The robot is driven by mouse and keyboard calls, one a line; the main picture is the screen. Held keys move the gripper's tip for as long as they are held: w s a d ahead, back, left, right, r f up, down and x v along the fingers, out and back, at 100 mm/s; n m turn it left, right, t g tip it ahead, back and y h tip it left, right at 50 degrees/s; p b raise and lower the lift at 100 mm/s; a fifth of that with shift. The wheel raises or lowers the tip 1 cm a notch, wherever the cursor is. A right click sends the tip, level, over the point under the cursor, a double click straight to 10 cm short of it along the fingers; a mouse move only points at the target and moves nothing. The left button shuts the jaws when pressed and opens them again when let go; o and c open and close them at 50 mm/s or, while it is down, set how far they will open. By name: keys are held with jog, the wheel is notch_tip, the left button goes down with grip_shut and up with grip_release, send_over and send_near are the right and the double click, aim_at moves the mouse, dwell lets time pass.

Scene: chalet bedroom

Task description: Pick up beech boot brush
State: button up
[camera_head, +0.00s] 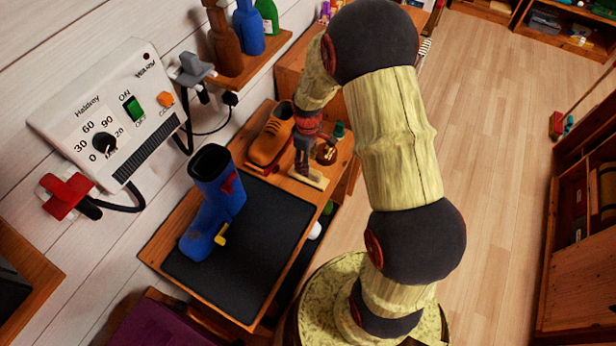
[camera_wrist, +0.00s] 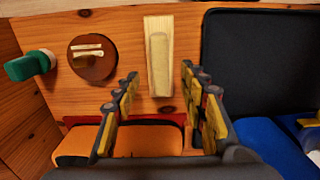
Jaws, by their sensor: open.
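The beech boot brush (camera_wrist: 159,65) is a pale, narrow wooden block lying on the wooden bench top, upright in the wrist view between and just beyond my fingertips. It also shows in the head view (camera_head: 309,179) as a pale strip just below my gripper (camera_head: 303,164). In the wrist view my gripper (camera_wrist: 160,74) is open, one finger on either side of the brush's line, with nothing between the fingers. I cannot tell how high the fingertips are above the brush.
An orange-tan shoe (camera_head: 270,136) stands close left of my gripper. A round brown object (camera_wrist: 92,58) and a green-capped bottle (camera_wrist: 30,65) stand on the other side. A blue boot (camera_head: 215,205) stands on the black mat (camera_head: 265,250). A wall control box (camera_head: 112,112) is at left.

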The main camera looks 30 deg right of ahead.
notch_tip(320, 180, down, 5)
jog(key=shift+s+f+b, duration=0.1)
jog(key=shift+b, duration=1.05)
grip_shut()
